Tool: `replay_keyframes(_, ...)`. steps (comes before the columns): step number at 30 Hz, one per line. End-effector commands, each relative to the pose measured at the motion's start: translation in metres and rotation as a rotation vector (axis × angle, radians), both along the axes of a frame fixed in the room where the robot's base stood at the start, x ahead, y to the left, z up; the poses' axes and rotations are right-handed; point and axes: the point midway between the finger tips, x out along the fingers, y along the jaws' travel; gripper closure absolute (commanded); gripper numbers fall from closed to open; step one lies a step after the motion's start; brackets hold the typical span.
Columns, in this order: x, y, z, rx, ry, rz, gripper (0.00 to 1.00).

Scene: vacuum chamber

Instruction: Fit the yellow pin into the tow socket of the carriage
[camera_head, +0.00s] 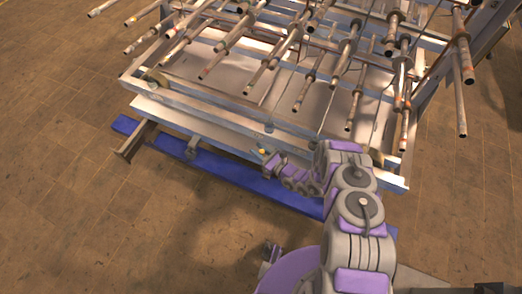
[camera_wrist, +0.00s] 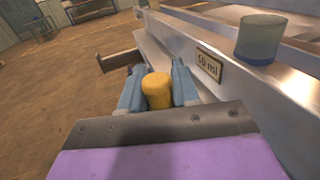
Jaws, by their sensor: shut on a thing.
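My gripper (camera_wrist: 157,88) is shut on the yellow pin (camera_wrist: 157,91), with one blue-grey finger on each side of it. The pin's rounded end shows between the fingers. In the head view the pin is a small yellow spot (camera_head: 262,152) at the end of my arm, close to the front beam of the carriage (camera_head: 215,126). The carriage is a large metal frame. In the wrist view its long metal beam (camera_wrist: 215,85) runs just right of my gripper. I cannot make out the tow socket clearly, nor the pin's other end.
A translucent blue-grey cup (camera_wrist: 260,40) stands on the beam, right of a small yellow label plate (camera_wrist: 209,65). Many rusty rods (camera_head: 285,75) stick out above the carriage. A blue rail (camera_head: 230,176) lies along its front. The brown tiled floor (camera_head: 70,190) at left is open.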

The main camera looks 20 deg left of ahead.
Motion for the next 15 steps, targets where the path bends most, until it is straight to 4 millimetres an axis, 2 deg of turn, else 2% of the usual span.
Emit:
replay_keyframes(6,0.0012,-0.0071,0.0031,0.009,0.0,-0.003,1.0)
replay_keyframes(15,0.0009,-0.002,0.0,0.0,0.0,-0.002,1.0)
